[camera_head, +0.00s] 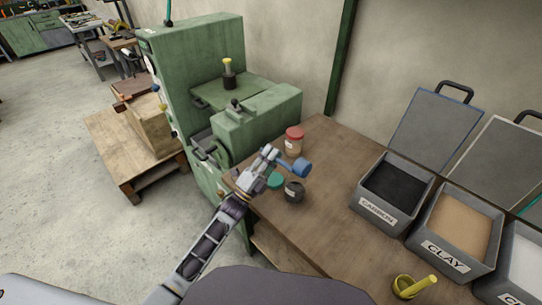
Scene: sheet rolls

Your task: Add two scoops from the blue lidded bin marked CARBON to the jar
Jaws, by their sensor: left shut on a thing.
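The CARBON bin (377,215) is an open grey bin holding black powder (395,184). Its blue-edged lid (436,132) stands open behind it. A small dark jar with a pale label (295,192) stands near the table's left edge, and its contents are hard to make out. My left gripper (270,160) is shut on a blue scoop (302,168), held above and just behind the dark jar. The inside of the scoop's cup cannot be seen. My right gripper is out of view.
A red-lidded jar (294,135) stands behind the scoop, and a teal lid or lidded jar (276,180) is beside the dark jar. The CLAY bin (452,240) and a white-filled bin (524,265) stand right. A yellow scoop (414,287) is in front. The table's middle is clear.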

